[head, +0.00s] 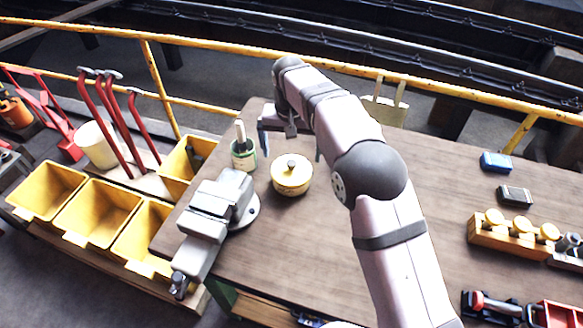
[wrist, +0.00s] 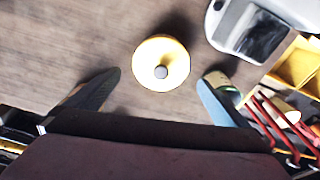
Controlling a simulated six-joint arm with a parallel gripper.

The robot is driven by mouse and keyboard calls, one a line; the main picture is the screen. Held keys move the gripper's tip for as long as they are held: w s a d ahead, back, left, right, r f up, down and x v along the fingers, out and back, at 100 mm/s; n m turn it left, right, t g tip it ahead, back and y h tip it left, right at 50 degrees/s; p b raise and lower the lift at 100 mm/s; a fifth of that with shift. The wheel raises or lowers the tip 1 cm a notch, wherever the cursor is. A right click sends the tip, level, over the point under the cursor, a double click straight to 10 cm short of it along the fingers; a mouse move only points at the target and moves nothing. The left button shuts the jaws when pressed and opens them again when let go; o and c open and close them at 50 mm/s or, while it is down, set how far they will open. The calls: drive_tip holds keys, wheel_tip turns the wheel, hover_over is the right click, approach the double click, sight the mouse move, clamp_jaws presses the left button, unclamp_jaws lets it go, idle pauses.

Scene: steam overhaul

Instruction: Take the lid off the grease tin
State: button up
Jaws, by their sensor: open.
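The grease tin (head: 291,180) is a short round cream-yellow tin standing upright on the workbench. Its yellow lid (head: 291,168) is on, with a dark knob in the middle. Part of the fingers is hidden by my arm in the head view.
A grey vise (head: 215,215) stands left of the tin. A green pot with a brush (head: 243,153) is close by at the back left. Yellow bins (head: 95,213) sit off the bench's left. A wooden rack (head: 510,238) is far right.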

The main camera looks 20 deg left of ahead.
sight(292, 163)
drive_tip(key=shift+w+a+f+p, duration=0.15)
drive_tip(key=shift+f+p, duration=0.4)
drive_tip(key=shift+f, duration=0.5)
drive_tip(key=shift+w+d+f+p, duration=0.15)
drive_tip(key=shift+f+p, duration=0.35)
drive_tip(key=shift+f, duration=0.55)
drive_tip(key=shift+w+a+f+p, duration=0.15)
drive_tip(key=shift+f+p, duration=0.4)
drive_tip(key=shift+f, duration=0.5)
drive_tip(key=shift+c, duration=0.6)
drive_tip(key=c, duration=0.7)
